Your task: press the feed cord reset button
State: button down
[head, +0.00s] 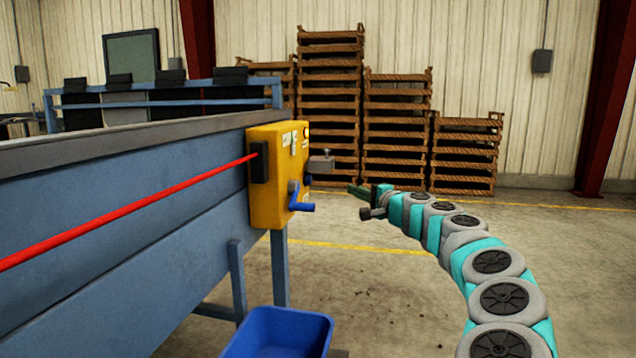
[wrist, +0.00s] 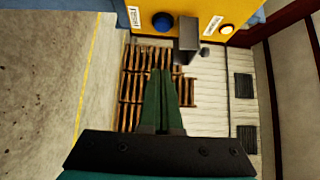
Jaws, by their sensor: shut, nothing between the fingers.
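The yellow feed cord box (head: 268,190) is mounted at the end of the blue machine, with a red cord (head: 130,211) running into its black side fitting (head: 259,163). I cannot read the labels. My gripper (head: 354,190) is shut and empty, to the right of the box and apart from it; its green fingers (wrist: 160,72) also show in the wrist view.
A blue bin (head: 280,335) stands on the floor below the box. The machine's blue side (head: 120,215) fills the left. Stacked wooden crates (head: 330,90) stand by the back wall. The floor to the right of the box is clear.

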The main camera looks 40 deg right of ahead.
jog(key=shift+w+a, duration=0.1)
jog(key=shift+w, duration=0.05)
send_near(309, 179)
jog(key=shift+w+d, duration=2)
jog(key=shift+d, duration=0.8)
jog(key=w+a, duration=0.1)
jog(key=w+a+p, duration=0.1)
jog(key=w, duration=0.1)
jog(key=shift+w+a+f, duration=0.15)
jog(key=shift+a+f, duration=0.05)
jog(key=shift+a, duration=0.15)
jog(key=shift+w, duration=0.1)
